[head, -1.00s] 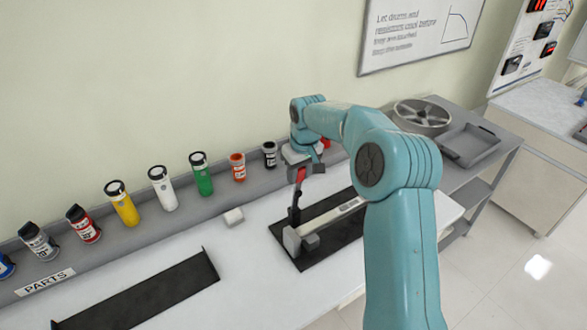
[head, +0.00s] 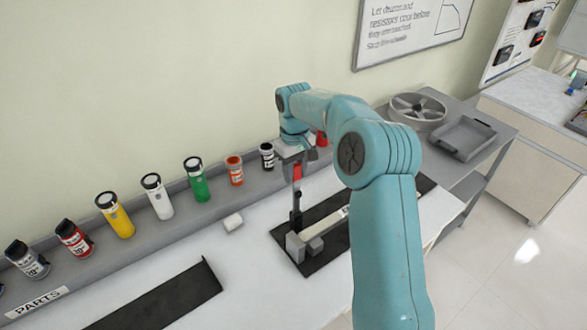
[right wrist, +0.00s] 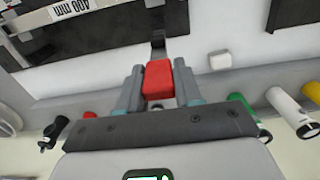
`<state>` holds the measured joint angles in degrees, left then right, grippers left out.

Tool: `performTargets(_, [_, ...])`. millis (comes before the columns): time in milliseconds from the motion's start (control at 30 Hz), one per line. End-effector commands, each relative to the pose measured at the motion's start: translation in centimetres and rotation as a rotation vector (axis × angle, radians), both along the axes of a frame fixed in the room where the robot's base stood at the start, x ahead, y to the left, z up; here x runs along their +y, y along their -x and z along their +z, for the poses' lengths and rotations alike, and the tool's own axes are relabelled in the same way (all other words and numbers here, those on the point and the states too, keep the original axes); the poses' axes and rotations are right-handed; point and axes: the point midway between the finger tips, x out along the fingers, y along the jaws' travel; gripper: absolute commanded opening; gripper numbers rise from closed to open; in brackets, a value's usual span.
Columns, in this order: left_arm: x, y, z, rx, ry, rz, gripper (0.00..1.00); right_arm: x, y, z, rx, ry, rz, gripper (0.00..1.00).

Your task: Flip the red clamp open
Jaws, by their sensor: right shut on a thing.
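The red clamp handle (head: 297,172) stands upright on its dark lever (head: 296,205), above the clamp base on the black plate (head: 318,262). My right gripper (head: 296,160) comes down from above and is shut on the red handle. In the right wrist view the red handle (right wrist: 158,80) sits between the two fingers (right wrist: 158,90), with the dark lever (right wrist: 158,47) reaching beyond it. My left gripper is not in view.
A small white block (head: 233,222) lies left of the clamp. Several colored canisters, such as a green one (head: 197,182), stand on the grey rear ledge. Another black plate (head: 165,300) lies at front left. A grey cart with a tray (head: 465,138) stands at right.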

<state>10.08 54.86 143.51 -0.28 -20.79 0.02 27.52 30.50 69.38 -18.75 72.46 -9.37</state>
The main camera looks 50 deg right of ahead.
Motion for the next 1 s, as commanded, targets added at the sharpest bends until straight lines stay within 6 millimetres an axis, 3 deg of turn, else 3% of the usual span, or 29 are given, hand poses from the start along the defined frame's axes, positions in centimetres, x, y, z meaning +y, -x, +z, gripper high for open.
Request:
performTargets(400, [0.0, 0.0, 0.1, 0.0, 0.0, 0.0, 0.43, -0.1, -0.2, 0.4, -0.008, 0.006, -0.001, 0.0])
performTargets(433, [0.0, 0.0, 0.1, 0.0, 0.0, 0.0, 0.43, -0.1, -0.2, 0.4, -0.008, 0.006, -0.001, 0.37])
performTargets(500, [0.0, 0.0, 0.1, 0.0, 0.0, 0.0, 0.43, -0.1, -0.3, 0.4, -0.008, 0.006, -0.001, 0.55])
performTargets(833, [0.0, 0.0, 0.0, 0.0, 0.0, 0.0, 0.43, -0.1, -0.4, 0.4, -0.004, 0.004, 0.0, 0.55])
performTargets(1000, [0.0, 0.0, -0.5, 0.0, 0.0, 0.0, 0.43, -0.1, -0.5, 2.8, -0.009, 0.006, 0.0, 0.55])
